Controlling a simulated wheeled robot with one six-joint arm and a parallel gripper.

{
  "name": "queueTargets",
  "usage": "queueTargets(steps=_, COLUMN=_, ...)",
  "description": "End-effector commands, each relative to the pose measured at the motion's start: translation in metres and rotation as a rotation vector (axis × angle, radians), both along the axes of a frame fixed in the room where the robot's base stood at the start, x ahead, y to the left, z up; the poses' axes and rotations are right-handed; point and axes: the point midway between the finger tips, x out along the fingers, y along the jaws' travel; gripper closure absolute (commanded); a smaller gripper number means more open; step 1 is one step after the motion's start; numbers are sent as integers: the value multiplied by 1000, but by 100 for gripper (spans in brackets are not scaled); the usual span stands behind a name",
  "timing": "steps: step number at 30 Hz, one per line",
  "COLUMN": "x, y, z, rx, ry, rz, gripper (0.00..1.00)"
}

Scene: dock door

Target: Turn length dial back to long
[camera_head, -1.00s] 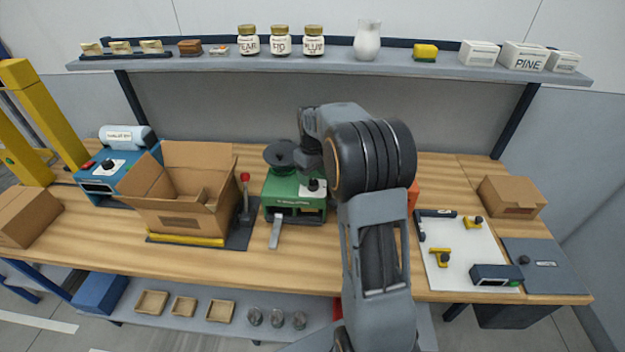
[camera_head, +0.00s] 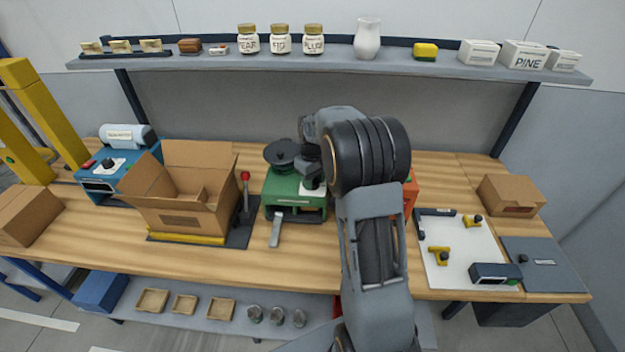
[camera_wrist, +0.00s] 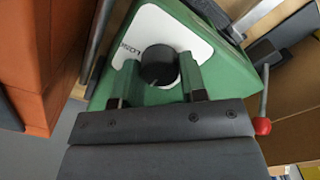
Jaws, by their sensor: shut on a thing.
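The green machine (camera_head: 295,200) stands on the wooden bench just left of my arm. In the wrist view the green machine (camera_wrist: 215,85) fills the middle, with a white label plate (camera_wrist: 185,30) on its face. The black round dial (camera_wrist: 159,66) sits on that plate, with partly readable lettering beside it. My gripper (camera_wrist: 157,78) is shut on the dial, one finger on each side of it. In the head view my gripper (camera_head: 314,182) is over the machine and mostly hides the dial.
An open cardboard box (camera_head: 190,205) and a red-knobbed lever (camera_head: 245,195) stand left of the machine. An orange object (camera_head: 411,190) is close to its right, partly behind my arm. A white board (camera_head: 455,262) with tools lies farther right. The front bench strip is clear.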

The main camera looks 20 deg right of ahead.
Motion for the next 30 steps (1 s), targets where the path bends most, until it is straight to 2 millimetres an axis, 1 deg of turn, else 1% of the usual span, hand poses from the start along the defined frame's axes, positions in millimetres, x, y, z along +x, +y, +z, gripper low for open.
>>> queueTargets(steps=1, x=0, y=0, z=0, rx=0, ry=0, rz=0, gripper=73)
queueTargets(steps=5, x=0, y=0, z=0, rx=0, ry=0, rz=0, gripper=85)
queueTargets(steps=14, x=0, y=0, z=0, rx=-1, ry=-1, rz=-50, gripper=85)
queueTargets(steps=20, x=1, y=0, z=0, rx=0, ry=-2, rz=-182, gripper=85)
queueTargets(steps=30, x=1, y=0, z=0, rx=0, ry=-2, rz=-502, gripper=85)
